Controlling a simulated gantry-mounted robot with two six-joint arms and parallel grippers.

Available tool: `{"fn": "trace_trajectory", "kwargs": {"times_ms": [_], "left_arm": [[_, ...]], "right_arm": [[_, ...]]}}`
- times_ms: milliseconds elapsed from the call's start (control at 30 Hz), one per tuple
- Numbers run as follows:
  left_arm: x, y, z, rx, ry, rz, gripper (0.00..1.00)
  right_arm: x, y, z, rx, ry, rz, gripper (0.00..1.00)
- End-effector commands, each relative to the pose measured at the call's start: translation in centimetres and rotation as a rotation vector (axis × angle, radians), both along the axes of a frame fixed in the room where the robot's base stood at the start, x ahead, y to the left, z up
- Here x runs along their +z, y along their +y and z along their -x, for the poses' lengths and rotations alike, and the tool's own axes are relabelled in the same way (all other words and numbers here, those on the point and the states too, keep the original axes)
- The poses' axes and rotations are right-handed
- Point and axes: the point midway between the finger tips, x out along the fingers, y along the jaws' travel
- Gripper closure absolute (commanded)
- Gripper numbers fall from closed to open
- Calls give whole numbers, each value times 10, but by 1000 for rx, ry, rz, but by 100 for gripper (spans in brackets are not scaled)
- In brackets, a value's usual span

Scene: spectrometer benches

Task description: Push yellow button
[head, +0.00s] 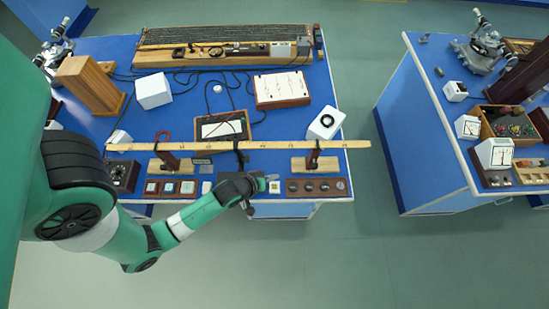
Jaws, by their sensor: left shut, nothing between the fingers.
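A small pale square block with a yellowish middle, likely the yellow button (275,187), sits at the front edge of the near blue bench (230,210). My left gripper (268,178) is shut and empty, just left of and slightly behind this block in the picture. Whether its fingertips touch the block is too small to tell. My left arm reaches in from the left, across the bench's front edge. My right gripper is not in view.
A long wooden ruler (345,144) on stands spans the bench just behind my gripper. A brown strip of round knobs (318,188) lies to the right, and several square-topped switch blocks (170,187) to the left. Open floor (345,250) lies in front.

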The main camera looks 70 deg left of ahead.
Motion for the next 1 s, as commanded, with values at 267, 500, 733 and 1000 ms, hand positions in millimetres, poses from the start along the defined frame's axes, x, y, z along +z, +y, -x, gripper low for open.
{"fn": "trace_trajectory", "kwargs": {"times_ms": [267, 500, 733, 1000], "left_arm": [[-15, 0, 0, -1, -1, 0, 100], [-50, 0, -1, -1, -1, -1, 100], [-79, 0, -1, -1, -1, -1, 100], [-88, 0, -1, -1, -2, 0, 100]], "right_arm": [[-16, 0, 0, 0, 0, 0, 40], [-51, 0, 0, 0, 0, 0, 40], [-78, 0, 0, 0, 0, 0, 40], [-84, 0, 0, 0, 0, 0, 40]]}}
